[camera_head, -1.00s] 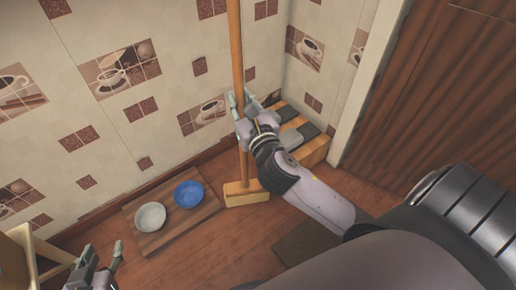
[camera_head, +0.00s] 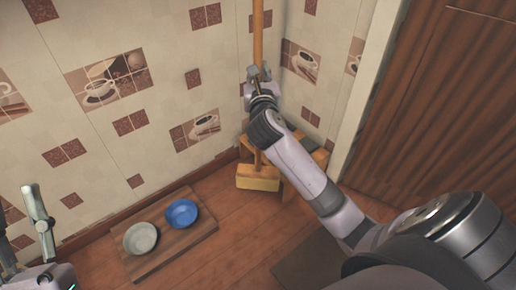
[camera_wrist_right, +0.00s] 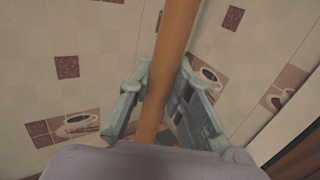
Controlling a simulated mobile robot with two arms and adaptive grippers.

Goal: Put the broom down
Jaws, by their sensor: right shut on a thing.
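The broom has a long orange-brown handle (camera_head: 258,35) and a wide yellowish head (camera_head: 258,179). It stands nearly upright in the corner by the tiled wall. My right gripper (camera_head: 258,75) is shut on the handle well above the head. In the right wrist view the handle (camera_wrist_right: 172,60) runs between the fingers (camera_wrist_right: 158,92). Whether the head touches the floor or hangs just above it, I cannot tell. My left gripper (camera_head: 38,215) is at the lower left, away from the broom, with one finger raised and the rest cut off by the edge.
A wooden board (camera_head: 150,265) on the floor holds a grey bowl (camera_head: 140,238) and a blue bowl (camera_head: 182,213). A low wooden stand (camera_head: 318,158) is in the corner behind the broom. A brown door (camera_head: 440,110) is at right. Bare floor (camera_head: 240,235) lies in front.

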